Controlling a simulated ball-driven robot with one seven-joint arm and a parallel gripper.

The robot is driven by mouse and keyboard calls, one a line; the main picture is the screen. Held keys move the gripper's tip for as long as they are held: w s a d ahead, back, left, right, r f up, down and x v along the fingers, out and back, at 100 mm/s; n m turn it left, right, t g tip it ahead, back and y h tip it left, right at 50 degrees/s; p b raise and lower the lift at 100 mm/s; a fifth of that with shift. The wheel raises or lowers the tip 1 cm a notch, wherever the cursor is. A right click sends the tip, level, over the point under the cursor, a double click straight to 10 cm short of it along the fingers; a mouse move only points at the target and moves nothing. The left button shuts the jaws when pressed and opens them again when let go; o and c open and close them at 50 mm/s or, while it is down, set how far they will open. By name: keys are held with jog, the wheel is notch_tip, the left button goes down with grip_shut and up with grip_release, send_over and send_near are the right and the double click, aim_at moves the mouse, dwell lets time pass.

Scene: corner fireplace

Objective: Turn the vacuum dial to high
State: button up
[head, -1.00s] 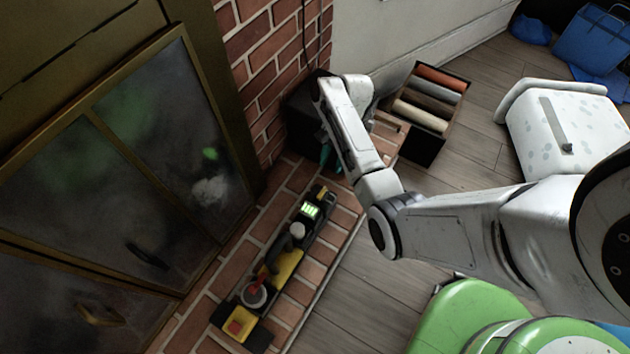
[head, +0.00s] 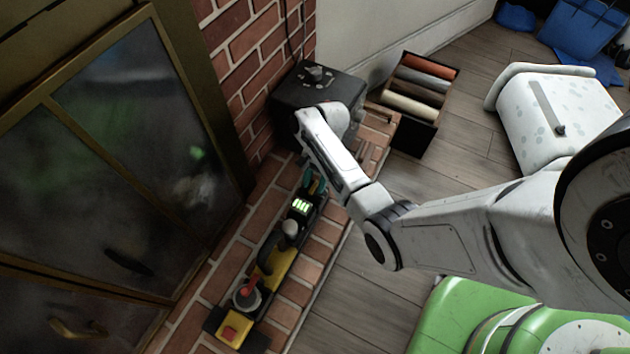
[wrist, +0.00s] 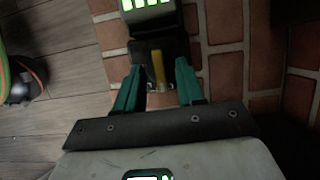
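A long black and yellow device (head: 282,262) lies on the brick hearth. It has a lit green display (head: 300,206), a grey round knob (head: 290,229), a red lever on a round pale dial (head: 247,294) and a red button (head: 231,332). I cannot tell for sure which part is the vacuum dial. My gripper (head: 315,184) is at the far end of the device, partly hidden by my arm. In the wrist view its teal fingers (wrist: 158,72) are open. An upright yellow strip (wrist: 158,68) on a black part shows between them; I cannot tell whether they touch it.
A black box (head: 318,88) with a knob on top stands against the brick wall behind my gripper. A crate of coloured rolls (head: 416,107) and a white spotted cabinet (head: 565,115) stand on the wooden floor. Glass fireplace doors (head: 125,150) stand left of the device.

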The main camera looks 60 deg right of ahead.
jog(key=shift+c, duration=0.4)
grip_shut()
